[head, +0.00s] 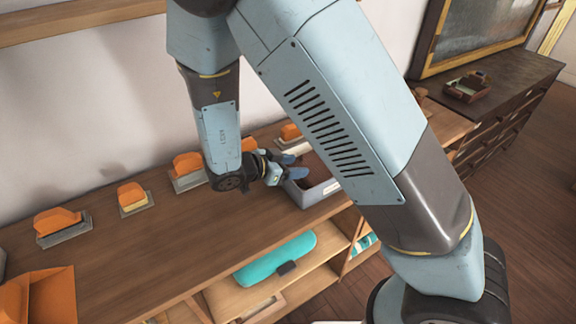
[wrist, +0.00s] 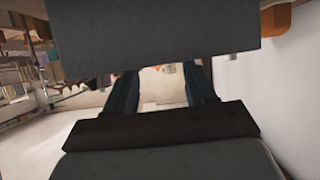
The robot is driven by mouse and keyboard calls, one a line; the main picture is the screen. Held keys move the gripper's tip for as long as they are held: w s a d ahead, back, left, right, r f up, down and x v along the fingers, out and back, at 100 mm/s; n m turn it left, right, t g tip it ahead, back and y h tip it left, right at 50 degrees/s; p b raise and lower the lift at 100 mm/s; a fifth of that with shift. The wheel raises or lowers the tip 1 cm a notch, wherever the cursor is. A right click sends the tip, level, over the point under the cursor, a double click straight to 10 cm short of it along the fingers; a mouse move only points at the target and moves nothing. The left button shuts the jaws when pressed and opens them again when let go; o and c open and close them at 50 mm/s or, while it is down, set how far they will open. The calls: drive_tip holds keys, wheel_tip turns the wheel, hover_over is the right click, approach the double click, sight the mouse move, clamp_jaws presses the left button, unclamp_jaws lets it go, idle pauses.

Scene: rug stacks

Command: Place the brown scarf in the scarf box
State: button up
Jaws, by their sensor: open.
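A pale grey box (head: 318,193) stands on the wooden shelf top, partly hidden behind my arm. Brown material (head: 316,166) shows inside it; I cannot tell whether this is the brown scarf or the box's lining. My gripper (head: 296,166) is at the box's left side, with its fingers reaching over the rim. In the wrist view my gripper (wrist: 161,75) has its two dark blue fingers apart, with nothing seen held between them. A dark grey panel (wrist: 150,35) crosses the top of that view and hides the fingertips.
Several orange pieces on grey bases, such as this orange piece (head: 58,221), line the shelf top against the wall. A teal roll (head: 276,260) lies on the shelf below. A dark cabinet (head: 500,95) with a small tray (head: 466,88) stands at right.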

drive_tip(key=shift+a, duration=0.1)
drive_tip(key=v, duration=1.2)
drive_tip(key=w+d+r+n+t+y, duration=0.35)
drive_tip(key=w+r+y, duration=0.65)
drive_tip(key=w+r, duration=0.65)
drive_tip(key=d+r+n+y, duration=0.2)
drive_tip(key=d+r+y, duration=0.2)
drive_tip(key=r, duration=0.2)
drive_tip(key=s+d+r+n+g+y, duration=0.2)
drive_tip(key=s+d+r+n, duration=0.3)
drive_tip(key=s+d, duration=0.5)
drive_tip(key=s+d+f+g+h, duration=0.2)
drive_tip(key=s+d+h, duration=0.3)
drive_tip(key=s+d, duration=1)
drive_tip(key=shift+f+n+g, duration=0.3)
drive_tip(key=shift+n+g, duration=0.05)
drive_tip(key=shift+g, duration=0.2)
